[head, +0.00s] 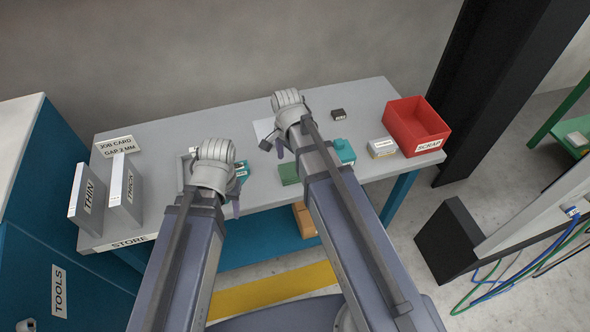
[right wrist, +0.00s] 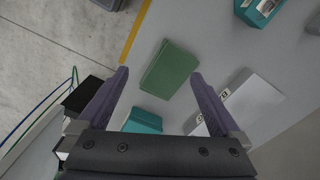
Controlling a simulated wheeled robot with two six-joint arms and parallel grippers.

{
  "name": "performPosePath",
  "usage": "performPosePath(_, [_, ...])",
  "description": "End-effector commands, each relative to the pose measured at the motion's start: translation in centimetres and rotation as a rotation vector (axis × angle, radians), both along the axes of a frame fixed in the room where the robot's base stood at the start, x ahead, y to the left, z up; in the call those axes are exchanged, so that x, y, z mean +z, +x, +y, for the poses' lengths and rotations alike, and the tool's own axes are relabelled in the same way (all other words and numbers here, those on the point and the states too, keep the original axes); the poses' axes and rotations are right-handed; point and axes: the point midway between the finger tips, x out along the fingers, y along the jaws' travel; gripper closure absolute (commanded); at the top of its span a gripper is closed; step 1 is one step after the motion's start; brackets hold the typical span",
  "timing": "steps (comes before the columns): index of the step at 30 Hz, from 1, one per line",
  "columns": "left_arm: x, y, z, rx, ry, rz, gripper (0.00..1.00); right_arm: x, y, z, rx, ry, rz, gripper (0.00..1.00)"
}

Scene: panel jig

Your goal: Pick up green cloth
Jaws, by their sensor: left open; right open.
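The green cloth (head: 288,173) is a folded flat rectangle near the front edge of the grey table, between my two arms in the head view. In the right wrist view, the green cloth (right wrist: 170,70) lies between and beyond the fingertips. My right gripper (right wrist: 160,74) is open and empty, with a finger on either side of the cloth in that picture; whether it touches is not clear. In the head view my right gripper (head: 273,146) is above the table, partly hidden by its wrist. My left gripper (head: 237,190) is open, left of the cloth, mostly hidden by its wrist.
A teal box (head: 344,151) is right of the cloth, another teal item (head: 241,170) left of it. A labelled box (head: 382,148), a dark block (head: 338,115) and a red scrap bin (head: 417,128) stand right. Upright panels (head: 88,195) stand left.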

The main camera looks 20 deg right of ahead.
Motion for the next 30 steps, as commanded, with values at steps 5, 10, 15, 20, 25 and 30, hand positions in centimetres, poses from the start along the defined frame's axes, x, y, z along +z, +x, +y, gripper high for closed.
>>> performPosePath(5, [0.4,0.0,0.0,0.0,0.0,0.0,0.5,0.4,2.4,-2.5,-0.304,0.014,-0.012,0.0])
performPosePath(10, [0.4,0.0,0.0,0.0,0.0,0.0,0.5,0.4,3.0,-3.3,-0.414,0.019,-0.015,0.0])
performPosePath(15, [0.1,0.0,0.0,0.0,0.0,0.0,0.5,0.0,2.9,-3.3,-0.422,0.019,-0.017,0.0])
performPosePath(20, [-1.3,0.0,0.0,0.0,0.0,0.0,0.5,-1.3,2.9,-3.3,-0.42,0.019,-0.016,0.0])
performPosePath(25, [-2.4,0.0,0.0,0.0,0.0,0.0,0.5,-2.4,2.9,-3.2,-0.419,0.019,-0.016,0.0])
performPosePath(30, [-2.4,0.0,0.0,0.0,0.0,0.0,0.5,-2.4,2.9,-3.2,-0.419,0.019,-0.016,0.0])
